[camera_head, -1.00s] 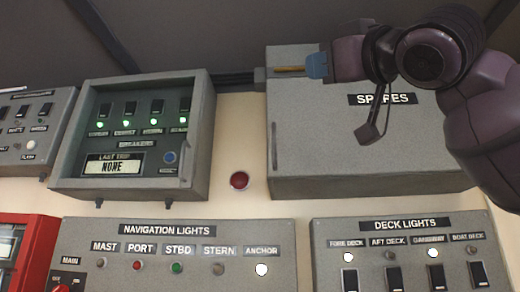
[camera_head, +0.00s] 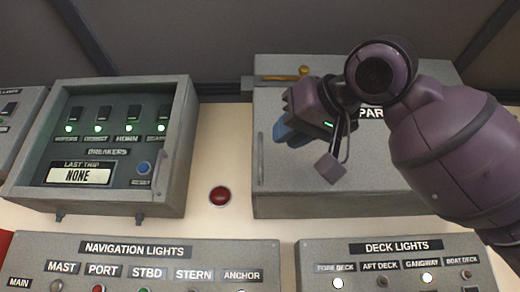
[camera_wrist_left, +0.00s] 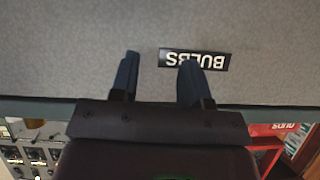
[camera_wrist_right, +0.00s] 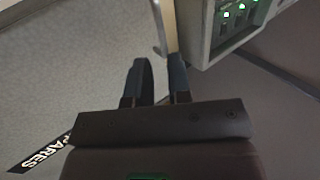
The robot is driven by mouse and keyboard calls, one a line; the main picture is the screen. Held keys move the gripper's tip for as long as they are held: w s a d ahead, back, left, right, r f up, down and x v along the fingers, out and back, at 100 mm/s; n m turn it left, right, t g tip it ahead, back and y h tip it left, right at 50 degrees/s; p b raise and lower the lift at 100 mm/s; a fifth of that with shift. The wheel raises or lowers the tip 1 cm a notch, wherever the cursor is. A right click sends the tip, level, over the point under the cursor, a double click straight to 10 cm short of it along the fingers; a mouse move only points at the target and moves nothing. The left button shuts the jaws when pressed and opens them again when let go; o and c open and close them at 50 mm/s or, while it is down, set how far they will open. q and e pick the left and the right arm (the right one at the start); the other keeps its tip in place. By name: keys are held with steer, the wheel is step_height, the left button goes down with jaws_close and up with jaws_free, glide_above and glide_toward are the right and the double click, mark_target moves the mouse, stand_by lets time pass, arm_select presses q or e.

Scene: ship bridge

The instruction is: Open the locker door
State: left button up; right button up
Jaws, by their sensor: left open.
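The grey locker (camera_head: 390,200) labelled SPARES is on the wall at right in the head view, its door closed. An upright bar handle (camera_head: 261,158) is at the door's left edge; it also shows in the right wrist view (camera_wrist_right: 158,25). A brass-coloured bolt (camera_head: 280,76) lies along the locker's top left. My right gripper (camera_head: 284,134) is in front of the door, just right of the handle. In the right wrist view its fingers (camera_wrist_right: 160,82) are apart, with the handle's end just beyond the gap. My left gripper (camera_wrist_left: 158,78) is open and empty, facing a grey surface labelled BULBS (camera_wrist_left: 195,58).
A breaker box (camera_head: 110,145) with green lamps stands left of the locker. A red button (camera_head: 219,196) is on the wall between them. The navigation lights panel (camera_head: 215,265) and deck lights panel (camera_head: 320,262) are below.

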mark_target(262, 151)
steer(key=p+x, duration=0.2)
steer(key=x, duration=0.6)
steer(key=shift+w+a, duration=0.1)
steer(key=shift+a, duration=0.05)
jaws_close()
